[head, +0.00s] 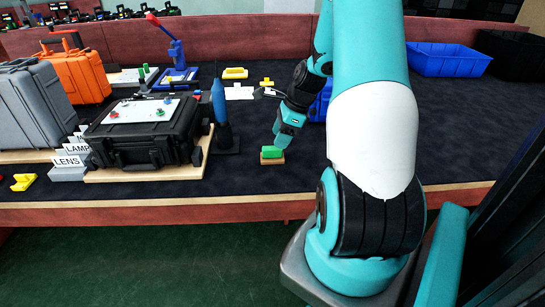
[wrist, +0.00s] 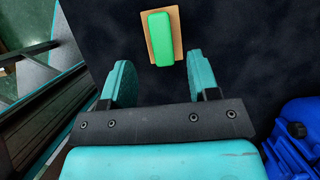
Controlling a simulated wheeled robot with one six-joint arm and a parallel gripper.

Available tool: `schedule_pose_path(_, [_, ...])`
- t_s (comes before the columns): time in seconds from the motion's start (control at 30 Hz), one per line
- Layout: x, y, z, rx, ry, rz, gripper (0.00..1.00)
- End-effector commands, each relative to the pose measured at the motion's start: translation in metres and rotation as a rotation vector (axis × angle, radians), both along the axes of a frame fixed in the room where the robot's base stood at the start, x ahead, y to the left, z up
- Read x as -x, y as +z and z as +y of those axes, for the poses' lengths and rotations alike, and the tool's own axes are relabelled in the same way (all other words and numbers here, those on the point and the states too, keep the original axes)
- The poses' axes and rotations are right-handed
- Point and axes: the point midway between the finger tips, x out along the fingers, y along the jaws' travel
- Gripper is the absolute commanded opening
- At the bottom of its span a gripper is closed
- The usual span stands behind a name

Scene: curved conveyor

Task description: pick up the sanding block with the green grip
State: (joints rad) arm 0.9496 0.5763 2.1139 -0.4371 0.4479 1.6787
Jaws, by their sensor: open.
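The sanding block with the green grip (head: 272,153) lies on the dark belt near its front edge in the head view. It has a bright green grip on a tan base. In the wrist view the sanding block (wrist: 161,37) lies just beyond the fingertips, roughly centred between them. My gripper (head: 279,138) hangs right above the block in the head view. In the wrist view my gripper (wrist: 160,78) is open, with its two teal fingers apart and nothing between them. The gap in height between fingertips and block is hard to judge.
A black case (head: 140,135) on a wooden board stands to the left, with a dark blue upright tool (head: 220,110) beside it. A blue bin (head: 440,60) stands at the back right. A yellow block (head: 235,73) lies farther back. The belt around the sanding block is clear.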

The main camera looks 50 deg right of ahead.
Motion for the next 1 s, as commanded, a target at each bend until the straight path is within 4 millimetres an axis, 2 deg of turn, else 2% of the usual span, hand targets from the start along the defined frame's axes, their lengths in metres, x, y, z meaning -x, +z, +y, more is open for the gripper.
schedule_pose_path(0.17, [-0.005,-0.013,0.003,-0.001,0.002,0.001,0.55])
schedule_pose_path(0.43, [-0.018,-0.047,0.012,0.0,0.001,0.001,0.55])
schedule_pose_path(0.73, [-0.02,-0.051,0.013,0.002,0.001,0.0,0.55])
schedule_pose_path(0.87, [-0.02,-0.051,0.013,0.002,0.001,0.0,0.25])
schedule_pose_path(1.0, [-0.02,-0.051,0.013,0.001,0.001,-0.001,0.24])
